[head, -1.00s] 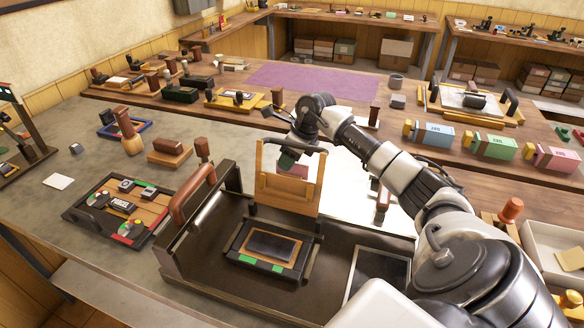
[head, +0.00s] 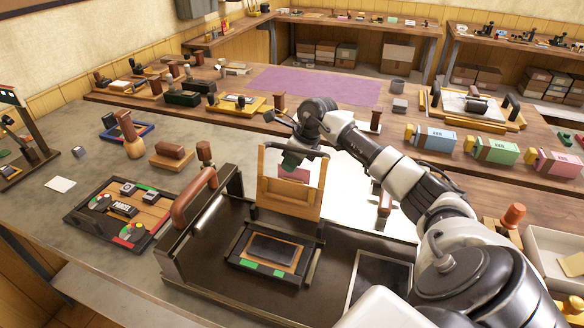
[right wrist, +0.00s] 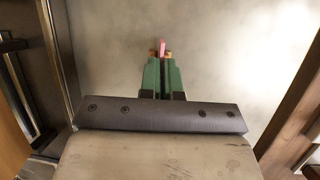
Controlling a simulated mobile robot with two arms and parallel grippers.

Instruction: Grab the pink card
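The pink card (head: 293,174) shows in the head view just below my right gripper (head: 291,162), framed by the upright wooden frame of the press (head: 290,202). In the right wrist view the pink card (right wrist: 162,46) appears as a thin pink strip, seen edge-on. It stands between the close-set green fingers of my right gripper (right wrist: 162,55), which look shut on it. The card hangs below the fingertips in the head view. My left gripper is in neither view.
The dark press bed (head: 325,285) holds a framed black plate (head: 273,248) in front of the wooden frame. A brown handle (head: 192,199) rises at its left. A patterned tray (head: 122,208) lies further left. Colored boxes (head: 495,150) stand at the right.

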